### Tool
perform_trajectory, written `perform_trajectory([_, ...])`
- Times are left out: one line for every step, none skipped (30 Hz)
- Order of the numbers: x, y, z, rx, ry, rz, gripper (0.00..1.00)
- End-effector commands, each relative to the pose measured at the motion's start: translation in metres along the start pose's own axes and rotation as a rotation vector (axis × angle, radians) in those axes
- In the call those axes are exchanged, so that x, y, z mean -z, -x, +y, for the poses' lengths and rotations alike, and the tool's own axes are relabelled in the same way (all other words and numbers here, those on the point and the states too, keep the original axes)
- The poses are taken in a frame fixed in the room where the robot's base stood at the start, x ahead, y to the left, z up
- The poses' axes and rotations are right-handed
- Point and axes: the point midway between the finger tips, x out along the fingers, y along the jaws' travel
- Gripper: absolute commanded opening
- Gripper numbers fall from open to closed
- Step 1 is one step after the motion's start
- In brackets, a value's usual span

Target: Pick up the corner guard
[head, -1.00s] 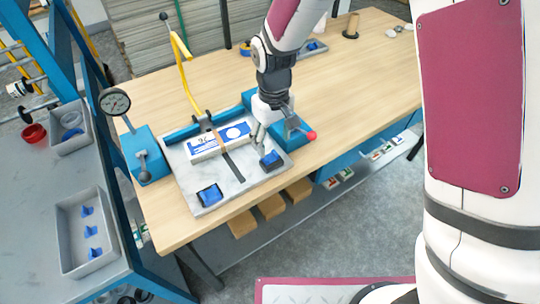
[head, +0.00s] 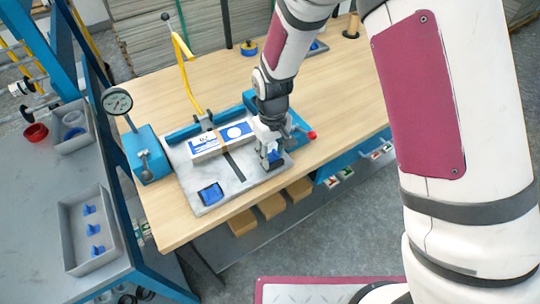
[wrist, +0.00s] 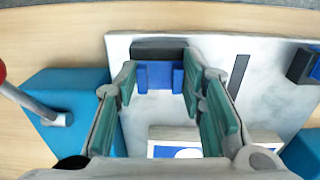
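A blue corner guard (wrist: 160,74) with upright side walls sits against a black block (wrist: 158,50) at the edge of the marble plate (wrist: 215,75). In the head view this corner guard (head: 275,156) is at the plate's front right corner, partly hidden by my gripper (head: 268,160). In the wrist view my gripper (wrist: 159,88) is open, with a green-padded finger on each side of the guard. I cannot tell whether they touch it. Another blue piece (head: 210,194) sits at the plate's front left corner and shows at the right edge of the wrist view (wrist: 314,66).
A white and blue box (head: 222,140) lies on the plate near its back. A blue block with a red-tipped lever (head: 311,135) stands close right of my gripper. A dial gauge (head: 117,101) stands at the left. A grey bin (head: 72,237) holds blue parts.

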Motion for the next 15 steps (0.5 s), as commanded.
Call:
perform_trajectory([0.0000,0.0001,0.0000,0.000,0.000,0.000,0.25])
perform_trajectory([0.0000,0.0001,0.0000,0.000,0.000,0.000,0.25])
perform_trajectory([0.0000,0.0001,0.0000,0.000,0.000,0.000,0.25])
perform_trajectory([0.0000,0.0001,0.0000,0.000,0.000,0.000,0.25])
perform_trajectory([0.0000,0.0001,0.0000,0.000,0.000,0.000,0.25])
perform_trajectory([0.0000,0.0001,0.0000,0.000,0.000,0.000,0.25])
perform_trajectory([0.0000,0.0001,0.0000,0.000,0.000,0.000,0.25])
perform_trajectory([0.0000,0.0001,0.0000,0.000,0.000,0.000,0.25])
perform_trajectory([0.0000,0.0001,0.0000,0.000,0.000,0.000,0.25])
perform_trajectory([0.0000,0.0002,0.0001,0.000,0.000,0.000,0.25])
perform_trajectory([0.0000,0.0004,0.0000,0.000,0.000,0.000,0.25])
perform_trajectory([0.0001,0.0010,0.0001,0.000,0.000,0.000,0.25])
perform_trajectory([0.0002,0.0017,0.0001,0.000,0.000,0.000,0.25])
perform_trajectory([0.0003,0.0027,0.0001,0.000,0.000,0.001,0.25])
perform_trajectory([0.0004,0.0045,0.0001,0.000,0.000,0.001,0.25])
